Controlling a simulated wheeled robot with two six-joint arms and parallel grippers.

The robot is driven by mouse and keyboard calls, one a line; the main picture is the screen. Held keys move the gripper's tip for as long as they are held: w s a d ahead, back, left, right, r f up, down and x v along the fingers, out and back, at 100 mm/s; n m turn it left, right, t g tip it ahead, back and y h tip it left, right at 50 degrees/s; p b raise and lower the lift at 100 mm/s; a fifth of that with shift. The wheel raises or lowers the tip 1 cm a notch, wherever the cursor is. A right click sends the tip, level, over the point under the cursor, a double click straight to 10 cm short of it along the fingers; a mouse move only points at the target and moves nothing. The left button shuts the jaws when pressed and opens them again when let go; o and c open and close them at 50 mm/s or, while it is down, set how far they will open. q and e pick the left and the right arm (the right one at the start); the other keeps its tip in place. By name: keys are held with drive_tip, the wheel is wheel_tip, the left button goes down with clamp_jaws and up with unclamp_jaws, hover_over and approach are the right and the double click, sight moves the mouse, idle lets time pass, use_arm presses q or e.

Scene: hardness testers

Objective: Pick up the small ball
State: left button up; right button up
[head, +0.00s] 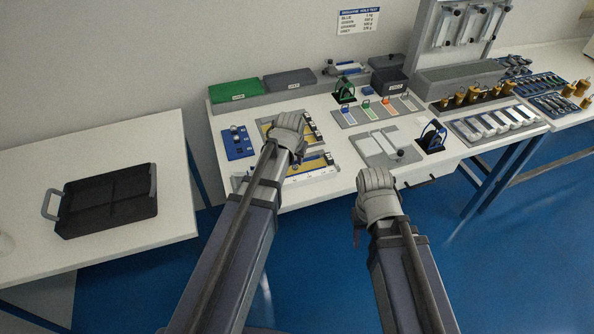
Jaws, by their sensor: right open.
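I cannot make out a small ball for certain; a blue plate (238,143) on the bench carries tiny pieces too small to tell apart. My right gripper (375,179) is open at the front edge of the bench, below a grey plate with white blocks (370,155). Nothing shows in it.
The white bench (225,171) also holds a green box (235,93), a grey box (289,80), a green stand (344,90) and a dark blue stand (432,137). A black case (108,202) lies on the left table (150,140).

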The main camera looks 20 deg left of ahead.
sight(295, 166)
use_arm(q)
drive_tip(key=shift+b+x, duration=2.45)
drive_tip(key=shift+x, duration=0.45)
drive_tip(key=shift+s, duration=0.25)
drive_tip(key=shift+c, duration=0.2)
clamp_jaws()
